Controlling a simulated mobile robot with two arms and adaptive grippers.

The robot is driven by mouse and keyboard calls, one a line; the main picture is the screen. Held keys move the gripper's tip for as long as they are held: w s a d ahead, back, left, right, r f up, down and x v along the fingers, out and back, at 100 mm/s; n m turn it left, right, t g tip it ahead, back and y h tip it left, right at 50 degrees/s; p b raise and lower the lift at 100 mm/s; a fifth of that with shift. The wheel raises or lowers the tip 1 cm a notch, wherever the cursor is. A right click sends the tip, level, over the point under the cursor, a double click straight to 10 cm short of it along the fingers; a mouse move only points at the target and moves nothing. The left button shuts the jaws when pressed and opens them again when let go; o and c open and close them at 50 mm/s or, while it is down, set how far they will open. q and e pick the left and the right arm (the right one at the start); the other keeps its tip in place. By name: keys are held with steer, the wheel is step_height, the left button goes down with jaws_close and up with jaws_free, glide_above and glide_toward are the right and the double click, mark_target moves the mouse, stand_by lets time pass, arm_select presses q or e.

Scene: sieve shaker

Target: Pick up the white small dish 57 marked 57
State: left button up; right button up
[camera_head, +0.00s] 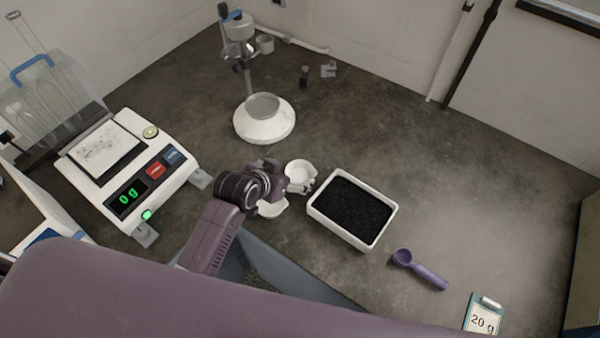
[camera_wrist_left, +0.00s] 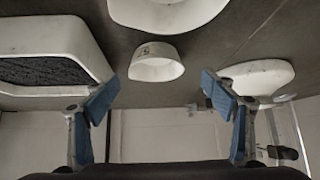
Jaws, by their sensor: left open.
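A small white dish (camera_head: 299,170) stands on the bench left of the black-filled tray. In the left wrist view the small white dish (camera_wrist_left: 156,68) shows a dark mark on its side, too small to read fully. My left gripper (camera_head: 297,184) is close to this dish, with part of the dish hidden behind it. In the left wrist view its blue-padded fingers (camera_wrist_left: 162,95) are spread apart with nothing held, and the dish appears between and beyond them. Another white dish (camera_head: 273,209) lies partly under my left wrist; a larger white dish (camera_wrist_left: 168,12) shows at the top of the wrist view.
The white tray (camera_head: 316,208) of black granules is close on the right. A purple scoop (camera_head: 420,270) and a 20 g card (camera_head: 483,318) lie farther right. A scale (camera_head: 145,190) reading 0 g stands left; the shaker base (camera_head: 264,130) stands behind. Bench at the back right is clear.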

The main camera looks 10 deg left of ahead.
mark_target(304, 170)
arm_select(q)
steer(key=x, duration=0.2)
steer(key=p+x, duration=0.1)
steer(key=x, duration=0.1)
steer(key=shift+d, duration=0.35)
steer(key=shift+w+d+f, duration=0.15)
steer(key=shift+w+f, duration=0.3)
steer(key=shift+c, duration=0.4)
steer(key=c, duration=1.1)
